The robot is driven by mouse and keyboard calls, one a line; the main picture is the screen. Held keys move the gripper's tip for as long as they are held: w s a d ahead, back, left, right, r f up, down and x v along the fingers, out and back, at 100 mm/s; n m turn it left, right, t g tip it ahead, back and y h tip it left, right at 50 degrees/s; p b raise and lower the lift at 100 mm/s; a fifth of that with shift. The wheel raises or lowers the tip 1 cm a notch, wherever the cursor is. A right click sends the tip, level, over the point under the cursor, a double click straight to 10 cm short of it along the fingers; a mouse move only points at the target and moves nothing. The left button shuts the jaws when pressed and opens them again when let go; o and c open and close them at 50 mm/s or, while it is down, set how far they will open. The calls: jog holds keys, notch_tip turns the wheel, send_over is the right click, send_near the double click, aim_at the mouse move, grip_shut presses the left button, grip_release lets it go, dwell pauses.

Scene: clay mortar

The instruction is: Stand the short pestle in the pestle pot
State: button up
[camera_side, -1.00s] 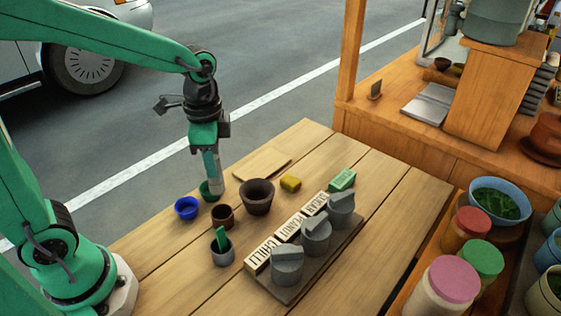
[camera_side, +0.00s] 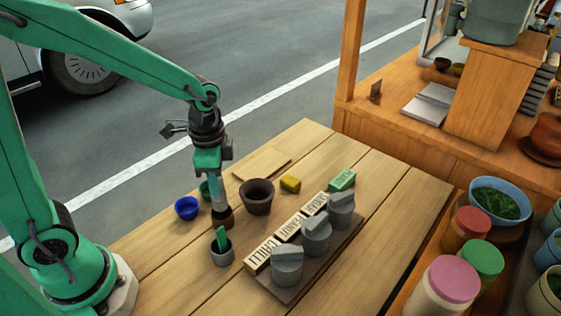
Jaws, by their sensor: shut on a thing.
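The pestle looks upright. The wide dark clay mortar (camera_side: 257,198) stands just right of the pot, apart from the gripper.
A grey cup (camera_side: 222,257) with a green piece stands close in front. A blue bowl (camera_side: 187,209) and a partly hidden green bowl (camera_side: 205,188) are at left and behind. Lidded grey jars (camera_side: 316,236) and label blocks (camera_side: 262,256) stand right.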

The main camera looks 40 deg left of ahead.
jog(key=shift+f, duration=2)
jog(key=shift+f, duration=0.1)
jog(key=o, duration=1.1)
jog(key=shift+c, duration=0.2)
jog(key=shift+r, duration=0.2)
jog(key=shift+r, duration=3.75)
